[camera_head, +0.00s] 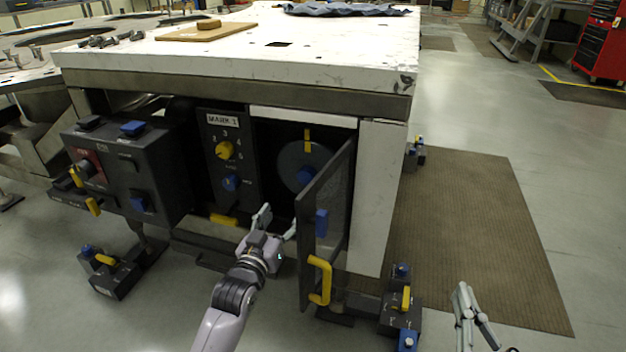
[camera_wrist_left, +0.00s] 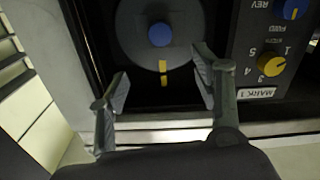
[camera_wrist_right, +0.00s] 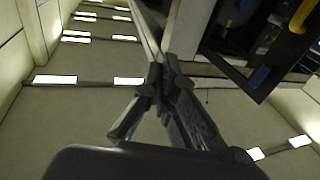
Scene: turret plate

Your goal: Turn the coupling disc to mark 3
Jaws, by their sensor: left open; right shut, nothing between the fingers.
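The coupling disc (camera_head: 290,158) is a grey round plate with a blue hub (camera_wrist_left: 160,34), set in the dark bay under the white table. A yellow mark on its rim (camera_wrist_left: 163,67) lines up with a yellow mark on the frame (camera_wrist_left: 164,81). My right gripper (camera_head: 468,303) is shut and empty at lower right.
An open dark door (camera_head: 328,235) with a yellow handle (camera_head: 320,280) stands just right of my left gripper. A control box (camera_head: 130,170) is at the left. Small switch boxes (camera_head: 400,310) stand near the door. The brown floor mat (camera_head: 470,220) is largely clear.

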